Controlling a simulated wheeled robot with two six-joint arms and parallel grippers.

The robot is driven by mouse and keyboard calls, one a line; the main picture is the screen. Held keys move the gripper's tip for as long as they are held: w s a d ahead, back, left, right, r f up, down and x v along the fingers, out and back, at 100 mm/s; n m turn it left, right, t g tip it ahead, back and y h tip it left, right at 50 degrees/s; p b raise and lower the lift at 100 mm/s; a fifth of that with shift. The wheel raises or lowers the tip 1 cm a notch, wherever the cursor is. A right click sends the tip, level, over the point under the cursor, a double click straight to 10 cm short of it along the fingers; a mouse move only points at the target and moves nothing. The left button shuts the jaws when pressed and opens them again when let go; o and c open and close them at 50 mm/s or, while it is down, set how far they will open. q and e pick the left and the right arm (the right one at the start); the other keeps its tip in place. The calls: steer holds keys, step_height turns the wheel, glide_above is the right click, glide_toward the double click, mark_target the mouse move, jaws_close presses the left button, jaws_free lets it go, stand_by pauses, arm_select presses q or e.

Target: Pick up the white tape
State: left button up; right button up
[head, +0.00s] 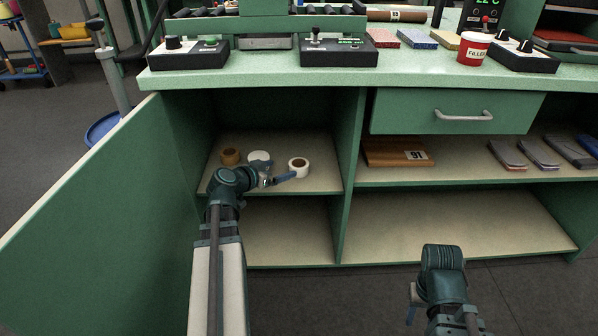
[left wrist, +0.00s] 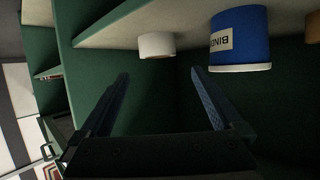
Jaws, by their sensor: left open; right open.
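The white tape (head: 299,167) is a small white roll on the upper shelf of the open left compartment. My left gripper (head: 283,178) reaches into this compartment, its fingers pointing right toward the tape. In the left wrist view, which looks upside down, the white tape (left wrist: 157,45) shows beyond and between the two spread fingertips (left wrist: 160,78). The gripper is open and empty, with nothing between its fingers. My right gripper (head: 411,305) is low at the front right, away from the shelves. It is open, though its fingers are only partly visible.
A brown tape roll (head: 230,157) and a white-topped item (head: 259,156) stand left of the white tape. A blue labelled can (left wrist: 240,40) is close by in the wrist view. The open door (head: 95,215) and the partition (head: 352,170) flank the compartment.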

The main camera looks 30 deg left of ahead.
mark_target(296, 165)
arm_select(q)
steer(key=b+x, duration=0.1)
steer(key=x, duration=0.4)
steer(key=shift+w+f, duration=0.15)
steer(key=shift+f, duration=0.05)
steer(key=b+x, duration=0.2)
steer(key=x, duration=0.3)
steer(key=shift+w+d+f+b, duration=0.1)
steer(key=shift+d+f+b, duration=0.1)
steer(key=shift+b, duration=0.15)
steer(key=shift+r, duration=0.1)
steer(key=c, duration=1.2)
